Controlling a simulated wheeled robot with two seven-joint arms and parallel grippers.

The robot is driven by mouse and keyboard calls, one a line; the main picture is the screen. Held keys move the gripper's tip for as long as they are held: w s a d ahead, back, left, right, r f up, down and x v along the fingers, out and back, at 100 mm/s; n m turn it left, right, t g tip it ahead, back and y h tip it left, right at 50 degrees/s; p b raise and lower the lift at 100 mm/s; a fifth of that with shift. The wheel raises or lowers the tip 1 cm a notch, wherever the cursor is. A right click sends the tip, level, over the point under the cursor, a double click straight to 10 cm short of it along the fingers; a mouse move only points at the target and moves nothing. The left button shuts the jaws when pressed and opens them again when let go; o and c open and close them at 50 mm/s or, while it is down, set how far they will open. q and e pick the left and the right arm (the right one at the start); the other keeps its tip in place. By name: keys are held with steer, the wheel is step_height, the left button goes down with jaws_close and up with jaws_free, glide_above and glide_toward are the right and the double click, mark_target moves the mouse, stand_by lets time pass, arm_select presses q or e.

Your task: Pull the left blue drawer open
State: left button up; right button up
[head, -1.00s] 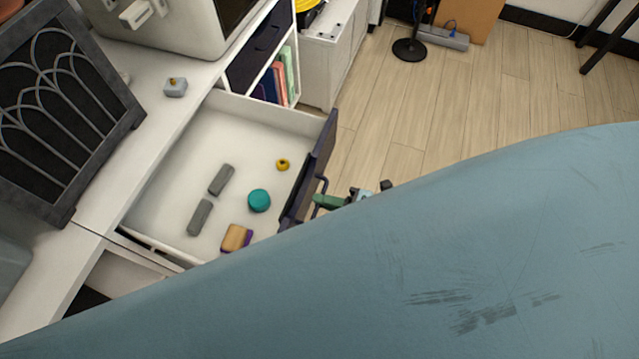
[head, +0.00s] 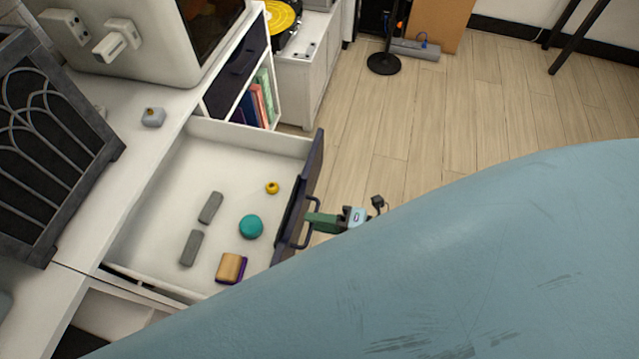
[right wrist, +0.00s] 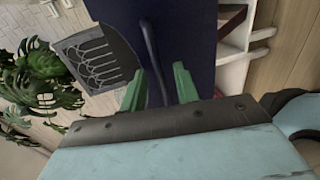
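The left blue drawer, with its dark blue front (head: 312,172) and white inside (head: 190,165), stands far out from the white desk. Its dark bar handle (head: 308,236) is on the outer face. My right gripper (head: 310,218) is at this handle, reaching in from the right. In the right wrist view, the green fingers of my right gripper (right wrist: 160,85) stand apart, with the handle (right wrist: 151,45) running between them. There is a visible gap, so the gripper looks open around the bar. My left gripper is not in view.
In the drawer lie two grey blocks (head: 211,207), a teal round piece (head: 251,227), a yellow ring (head: 272,187) and a tan block (head: 230,267).

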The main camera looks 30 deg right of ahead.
steer(key=shift+s, duration=0.1)
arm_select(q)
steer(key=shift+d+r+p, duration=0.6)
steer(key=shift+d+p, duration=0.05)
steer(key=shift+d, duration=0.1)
arm_select(e)
steer(key=v, duration=1.3)
steer(key=shift+d, duration=0.15)
steer(key=s+d+f+m+g+h, duration=0.15)
steer(key=d+f+m+h, duration=0.3)
steer(key=f+m, duration=0.5)
steer(key=s+d+f+m+g+h, duration=0.1)
steer(key=s+d+f+m+h, duration=0.15)
steer(key=f+m+h, duration=0.65)
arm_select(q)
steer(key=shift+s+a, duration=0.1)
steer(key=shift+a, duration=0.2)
arm_select(e)
steer(key=s+a+f+m+g+y, duration=0.1)
steer(key=s+a+f+m+g, duration=0.2)
steer(key=s+f, duration=0.3)
steer(key=s+a+f+m+g+y, duration=0.1)
steer(key=s+a+f+m+g, duration=0.2)
steer(key=s+f, duration=0.3)
steer(key=s+g, duration=0.1)
steer(key=s, duration=0.2)
steer(key=shift+f+m, duration=0.35)
